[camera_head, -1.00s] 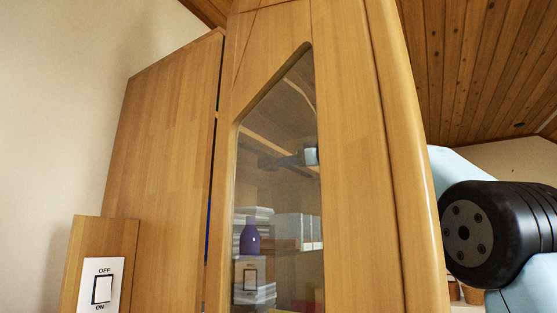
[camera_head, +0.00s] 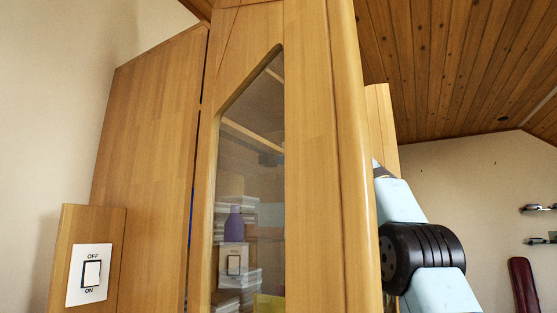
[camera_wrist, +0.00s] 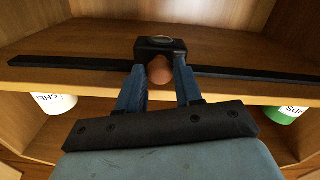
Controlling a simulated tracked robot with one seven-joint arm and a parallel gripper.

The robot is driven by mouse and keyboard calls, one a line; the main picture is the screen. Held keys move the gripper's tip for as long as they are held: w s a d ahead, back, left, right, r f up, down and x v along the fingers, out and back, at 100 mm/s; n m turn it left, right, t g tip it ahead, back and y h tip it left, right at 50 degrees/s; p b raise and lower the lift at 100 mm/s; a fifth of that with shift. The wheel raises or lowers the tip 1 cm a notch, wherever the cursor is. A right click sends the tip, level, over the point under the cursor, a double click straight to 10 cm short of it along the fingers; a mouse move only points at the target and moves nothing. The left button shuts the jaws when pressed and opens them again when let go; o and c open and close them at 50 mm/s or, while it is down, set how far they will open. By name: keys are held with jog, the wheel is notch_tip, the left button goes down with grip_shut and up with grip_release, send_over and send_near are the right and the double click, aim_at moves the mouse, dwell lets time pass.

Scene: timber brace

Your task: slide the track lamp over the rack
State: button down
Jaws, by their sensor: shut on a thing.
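The track lamp (camera_wrist: 160,46), a black block with a round top, sits on a long black track (camera_wrist: 80,64) in the wrist view. A rounded orange-brown part (camera_wrist: 159,70) shows just below the lamp, between the fingers. My gripper (camera_wrist: 159,68) is shut on the lamp, with one blue finger on each side. The track runs across the front of a wooden board inside a cabinet. Through the glass in the head view, a dark piece (camera_head: 270,159) shows high up; I cannot tell if it is the lamp. I cannot pick out the rack with certainty.
The tall wooden cabinet (camera_head: 315,130) hides most of my arm in the head view. Behind its glass are stacked white items (camera_head: 237,280) and a purple bottle (camera_head: 234,224). An OFF/ON switch (camera_head: 91,274) is at left. White (camera_wrist: 52,102) and green (camera_wrist: 287,114) labelled containers are below the track.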

jog(key=shift+w, duration=0.15)
dwell(0.3)
jog(key=c, duration=0.8)
grip_release()
jog(key=shift+o, duration=0.2)
jog(key=shift+d, duration=0.1)
jog(key=v, duration=1.3)
jog(key=shift+s+d, duration=0.25)
jog(key=shift+f, duration=0.1)
